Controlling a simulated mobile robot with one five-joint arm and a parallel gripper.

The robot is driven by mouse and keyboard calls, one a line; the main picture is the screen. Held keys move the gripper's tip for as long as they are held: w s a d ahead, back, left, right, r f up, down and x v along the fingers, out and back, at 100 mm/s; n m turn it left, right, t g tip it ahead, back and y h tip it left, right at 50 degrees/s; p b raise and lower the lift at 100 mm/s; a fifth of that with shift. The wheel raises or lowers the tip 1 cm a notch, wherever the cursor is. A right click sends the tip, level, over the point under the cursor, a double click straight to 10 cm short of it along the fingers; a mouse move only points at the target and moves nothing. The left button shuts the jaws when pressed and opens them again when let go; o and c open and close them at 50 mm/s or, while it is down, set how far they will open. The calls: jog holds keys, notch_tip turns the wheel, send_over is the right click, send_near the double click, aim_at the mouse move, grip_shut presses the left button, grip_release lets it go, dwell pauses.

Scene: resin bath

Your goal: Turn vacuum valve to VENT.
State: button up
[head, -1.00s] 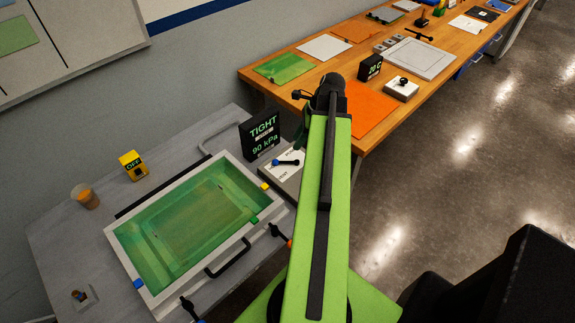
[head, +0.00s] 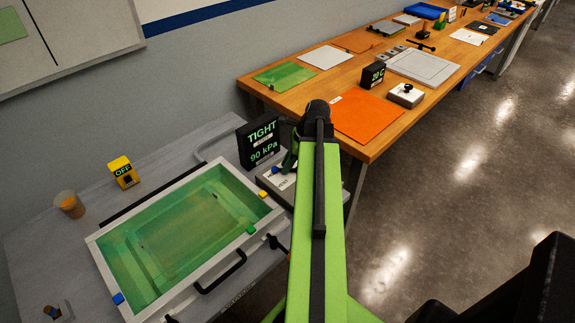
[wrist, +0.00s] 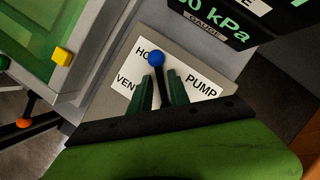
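The vacuum valve is a black lever with a blue knob (wrist: 155,60) on a pale label plate (wrist: 209,80). The lever points to the HOLD label, with VENT at left and PUMP at right in the wrist view. My gripper (wrist: 160,76) has its two dark green fingers on either side of the lever, with small gaps showing, so it looks open. In the head view my gripper (head: 289,160) is over the valve plate and hides much of it. The gauge box (head: 258,140) beside it reads TIGHT and 90 kPa.
A white-framed green bath (head: 152,303) with a black handle lies left of the valve. A wooden bench (head: 352,147) with panels and boxes runs away at right. Open floor lies right of the bench.

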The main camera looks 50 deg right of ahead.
grip_shut()
dwell(1.0)
